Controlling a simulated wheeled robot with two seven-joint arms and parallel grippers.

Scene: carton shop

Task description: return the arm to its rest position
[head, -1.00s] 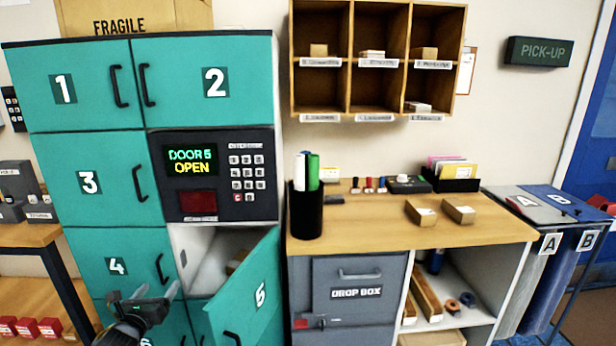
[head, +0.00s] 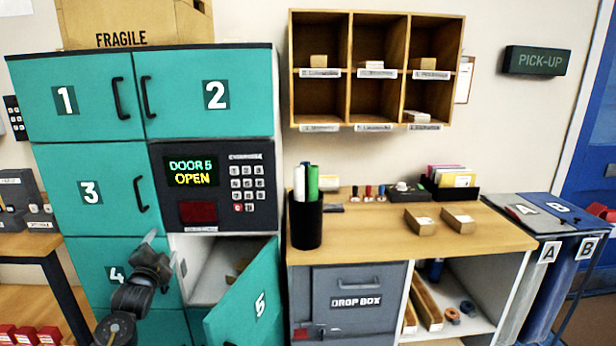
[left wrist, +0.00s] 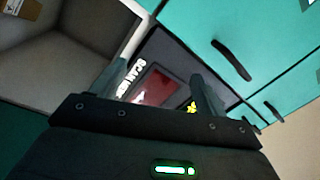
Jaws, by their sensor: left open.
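My left gripper (head: 160,248) is open and empty in front of door 4 (head: 112,274) of the teal locker, left of the open compartment. In the left wrist view, its two fingers (left wrist: 155,84) stand apart with the dark keypad panel behind them. My right gripper is not in view.
Locker door 5 (head: 247,305) stands open, and the panel display (head: 190,172) reads "DOOR 5 OPEN". A tan item (head: 238,268) shows partly inside the compartment. The wooden counter (head: 375,234) and drop box (head: 358,290) are to the right.

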